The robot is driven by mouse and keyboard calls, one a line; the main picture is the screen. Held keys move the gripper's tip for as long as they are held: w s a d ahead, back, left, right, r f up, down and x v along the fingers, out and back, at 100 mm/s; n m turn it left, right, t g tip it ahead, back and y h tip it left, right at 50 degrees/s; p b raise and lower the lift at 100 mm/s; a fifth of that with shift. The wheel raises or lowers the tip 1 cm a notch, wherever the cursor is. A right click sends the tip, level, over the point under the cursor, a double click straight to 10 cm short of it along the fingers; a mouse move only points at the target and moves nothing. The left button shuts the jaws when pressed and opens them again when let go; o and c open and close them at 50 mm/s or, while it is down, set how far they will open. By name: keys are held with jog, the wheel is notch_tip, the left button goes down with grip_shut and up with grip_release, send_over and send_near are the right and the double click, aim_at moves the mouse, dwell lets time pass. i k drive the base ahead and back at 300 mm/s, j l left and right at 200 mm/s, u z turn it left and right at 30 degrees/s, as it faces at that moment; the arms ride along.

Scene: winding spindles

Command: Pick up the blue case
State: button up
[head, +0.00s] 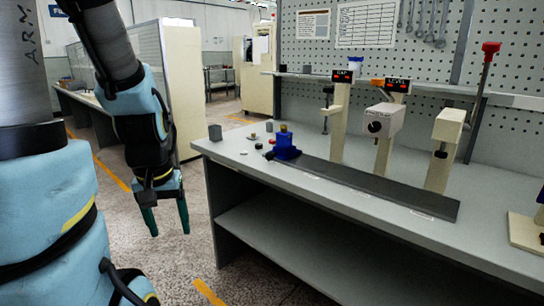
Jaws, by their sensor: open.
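The blue case (286,151) is a small blocky blue body on the grey workbench (240,158). It sits at the left end of a long dark strip, with a small brass-coloured piece on its top. My gripper (169,224) hangs pointing down in front of the bench's left end, over the floor. Its two green fingers are apart with nothing between them. It is well to the left of the blue case and not touching it.
The dark strip (380,188) runs right along the bench. Cream stands (338,120) rise behind it, one with a boxy head (384,120). A grey block (215,132) and small loose parts lie left of the case. A red-knobbed lever (490,52) stands right.

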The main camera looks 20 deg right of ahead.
aim_at(283, 142)
jog(key=i+l+u, duration=0.15)
jog(key=l+u, duration=0.25)
jog(key=i+l+u, duration=0.1)
jog(key=l+u, duration=0.3)
jog(key=l, duration=0.25)
jog(key=l+u, duration=0.4)
jog(key=l, duration=0.15)
